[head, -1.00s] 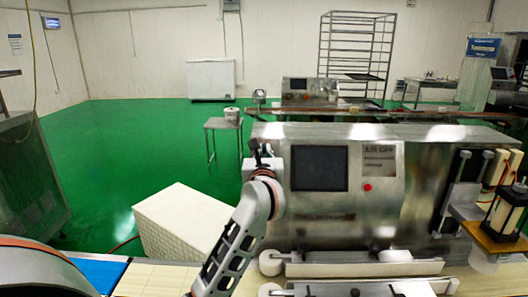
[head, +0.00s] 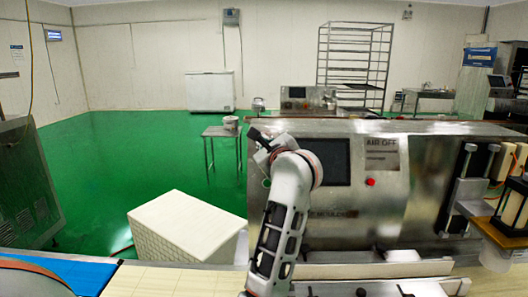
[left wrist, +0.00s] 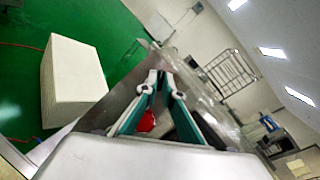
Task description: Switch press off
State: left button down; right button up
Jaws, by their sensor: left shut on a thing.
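The steel machine (head: 390,215) stands before me with a dark screen and a panel marked AIR OFF (head: 381,144). A red button (head: 370,181) sits below that panel, right of my left arm. My left gripper (head: 260,137) is up at the machine's left front edge, left of the screen. In the left wrist view my left gripper (left wrist: 163,84) has its fingers drawn together at the tips. A red part (left wrist: 146,121) shows between them, and its contact with the fingers is hard to make out. A green ring (head: 266,183) shows beside my arm. My right gripper is out of view.
A white block-like crate (head: 185,225) stands on the floor left of the machine. A small table with a pot (head: 231,122) is behind it. A pale conveyor (head: 170,280) and blue strip run along the front. Open green floor lies at left.

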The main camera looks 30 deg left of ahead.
pick_arm(q)
jog(key=shift+n+g+b, duration=0.5)
jog(key=shift+n, duration=0.5)
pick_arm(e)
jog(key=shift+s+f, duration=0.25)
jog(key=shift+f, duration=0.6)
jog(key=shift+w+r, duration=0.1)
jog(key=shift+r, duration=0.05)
pick_arm(q)
jog(key=c, duration=2.3)
grip_release()
jog(key=shift+o, duration=0.6)
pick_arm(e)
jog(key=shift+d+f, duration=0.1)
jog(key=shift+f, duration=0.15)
